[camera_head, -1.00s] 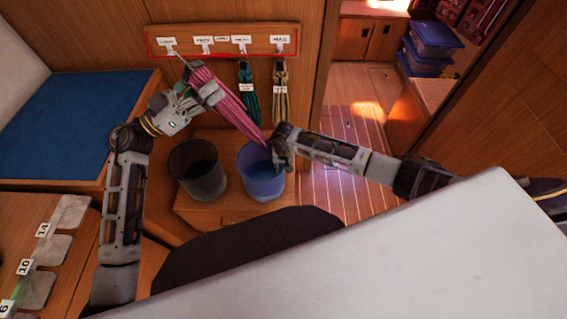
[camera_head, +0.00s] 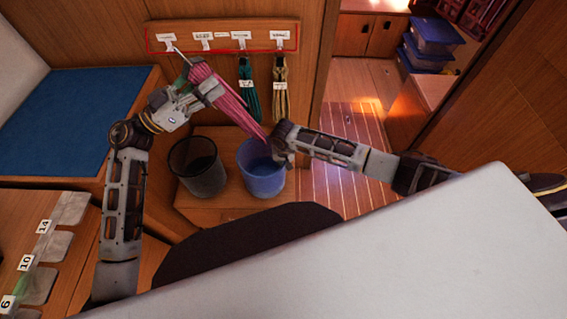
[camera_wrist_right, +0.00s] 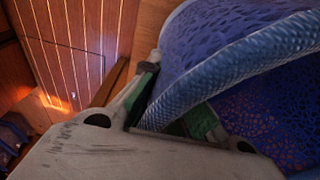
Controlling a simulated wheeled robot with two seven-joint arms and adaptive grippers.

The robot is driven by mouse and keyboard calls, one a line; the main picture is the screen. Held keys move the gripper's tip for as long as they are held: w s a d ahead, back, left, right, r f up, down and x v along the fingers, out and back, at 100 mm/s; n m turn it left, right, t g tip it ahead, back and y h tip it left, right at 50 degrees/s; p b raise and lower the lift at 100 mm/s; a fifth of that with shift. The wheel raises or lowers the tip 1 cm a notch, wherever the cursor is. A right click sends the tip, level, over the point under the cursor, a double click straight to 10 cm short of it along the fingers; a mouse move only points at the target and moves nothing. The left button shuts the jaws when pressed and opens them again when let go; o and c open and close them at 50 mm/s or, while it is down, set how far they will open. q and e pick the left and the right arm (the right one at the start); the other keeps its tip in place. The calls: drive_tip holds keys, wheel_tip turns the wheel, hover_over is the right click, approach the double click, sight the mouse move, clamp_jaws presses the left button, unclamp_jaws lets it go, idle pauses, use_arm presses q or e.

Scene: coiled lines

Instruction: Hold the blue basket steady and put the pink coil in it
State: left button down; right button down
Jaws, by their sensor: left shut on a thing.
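The pink coil (camera_head: 234,106) hangs slanted from my left gripper (camera_head: 206,92), which is shut on its upper part. Its lower end reaches down right to near the far rim of the blue basket (camera_head: 262,184); I cannot tell whether it is inside. The blue basket stands upright on a wooden ledge. My right gripper (camera_head: 280,150) is at the basket's right rim. In the right wrist view, the basket's thick woven rim (camera_wrist_right: 225,68) passes between the fingers, one outside and one inside, with the green pads close against it.
A dark mesh basket (camera_head: 198,178) stands just left of the blue one. A green coil (camera_head: 248,95) and a yellow coil (camera_head: 281,95) hang from the labelled rail (camera_head: 222,38) behind. A white surface (camera_head: 400,250) fills the near right.

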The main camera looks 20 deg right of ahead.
use_arm(q)
drive_tip(key=shift+f, duration=0.1)
wheel_tip(320, 180, down, 13)
idle(2.8)
drive_tip(key=c, duration=0.5)
unclamp_jaws()
drive_tip(key=shift+a, duration=0.1)
drive_tip(key=v, duration=1.1)
drive_tip(key=shift+a, duration=0.4)
drive_tip(key=shift+s+f, duration=0.1)
